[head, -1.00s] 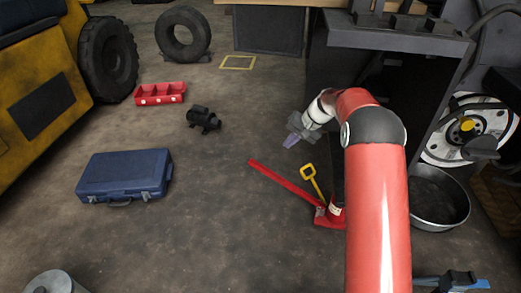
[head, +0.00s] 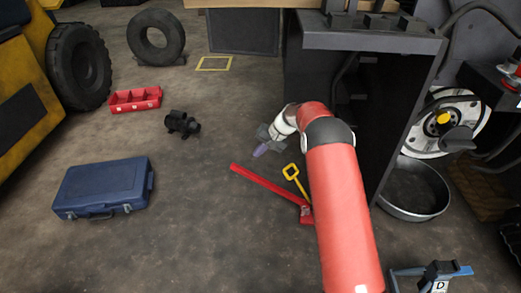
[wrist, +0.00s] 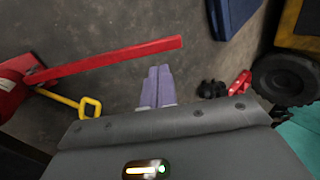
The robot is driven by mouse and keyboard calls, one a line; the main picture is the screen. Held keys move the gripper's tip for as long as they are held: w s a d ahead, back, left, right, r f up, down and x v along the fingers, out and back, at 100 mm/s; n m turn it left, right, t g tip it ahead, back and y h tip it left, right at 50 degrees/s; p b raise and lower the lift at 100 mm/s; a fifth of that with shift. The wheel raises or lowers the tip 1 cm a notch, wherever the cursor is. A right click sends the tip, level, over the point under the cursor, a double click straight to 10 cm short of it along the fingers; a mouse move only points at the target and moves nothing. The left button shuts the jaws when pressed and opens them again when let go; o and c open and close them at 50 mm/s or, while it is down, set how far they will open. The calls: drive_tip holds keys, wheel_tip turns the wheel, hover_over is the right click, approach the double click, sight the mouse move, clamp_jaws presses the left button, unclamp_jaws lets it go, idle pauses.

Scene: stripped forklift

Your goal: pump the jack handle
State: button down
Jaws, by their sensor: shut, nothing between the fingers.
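The red jack (head: 308,212) stands on the floor, partly hidden behind my red arm in the head view. Its long red handle (head: 262,183) slopes out to the left, and a yellow loop-ended bar (head: 293,173) rises beside it. In the wrist view the handle (wrist: 110,59) crosses the upper left, the jack body (wrist: 12,88) is at the left edge, and the yellow loop (wrist: 90,106) lies below the handle. My gripper (head: 258,151) is beyond the handle in the head view, apart from it. Its pale purple fingers (wrist: 157,86) are together and empty.
A blue case (head: 103,188), a black motor-like part (head: 182,124) and a red tray (head: 135,100) lie on the floor to the left. A dark cabinet (head: 330,110) stands close to my arm, with a round pan (head: 414,190) at right. Floor left of the handle is clear.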

sight(241, 169)
drive_tip(key=x, duration=0.9)
drive_tip(key=shift+a+f, duration=0.25)
drive_tip(key=shift+f, duration=0.1)
